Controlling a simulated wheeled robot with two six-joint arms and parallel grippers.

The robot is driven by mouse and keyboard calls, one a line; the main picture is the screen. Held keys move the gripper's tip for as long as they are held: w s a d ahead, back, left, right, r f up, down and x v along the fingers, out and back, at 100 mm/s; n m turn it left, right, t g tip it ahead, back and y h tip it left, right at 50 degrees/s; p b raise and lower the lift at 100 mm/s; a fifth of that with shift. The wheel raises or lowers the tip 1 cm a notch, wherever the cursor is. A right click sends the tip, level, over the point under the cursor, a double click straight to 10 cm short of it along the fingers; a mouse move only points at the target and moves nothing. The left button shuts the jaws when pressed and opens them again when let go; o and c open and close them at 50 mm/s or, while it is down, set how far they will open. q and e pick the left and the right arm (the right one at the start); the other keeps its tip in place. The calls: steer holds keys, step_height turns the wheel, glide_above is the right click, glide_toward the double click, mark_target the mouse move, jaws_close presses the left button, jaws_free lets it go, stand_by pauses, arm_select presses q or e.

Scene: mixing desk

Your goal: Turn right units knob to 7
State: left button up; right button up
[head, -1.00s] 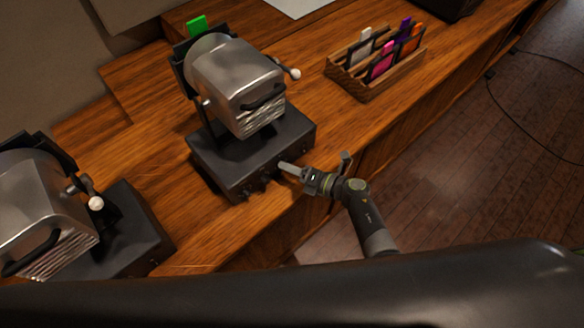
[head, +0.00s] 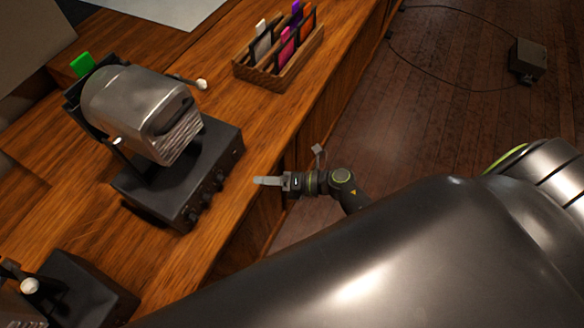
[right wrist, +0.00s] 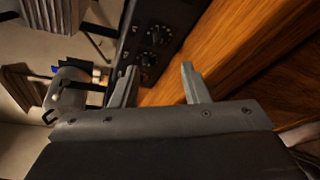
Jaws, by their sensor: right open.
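The right unit is a black box (head: 172,178) with a silver lamp-like head (head: 135,105). Its dark knobs (head: 207,197) line the front face; they also show in the right wrist view (right wrist: 157,36), where white marks ring them. I cannot read the setting. My right gripper (head: 258,181) is open and empty, in front of the knob face and apart from it, near the desk's front edge. In the right wrist view my right gripper (right wrist: 158,70) shows both fingers spread, with the knob panel beyond them. My left gripper is not in view.
The wooden desk (head: 225,215) is bare around the right unit. Another black unit base (head: 85,290) is at lower left. A cable and grey box (head: 528,60) lie on the floor.

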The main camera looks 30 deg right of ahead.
steer(key=b+v, duration=0.1)
steer(key=v, duration=0.5)
steer(key=shift+s+d, duration=0.15)
steer(key=shift+d, duration=0.05)
steer(key=shift+r, duration=0.1)
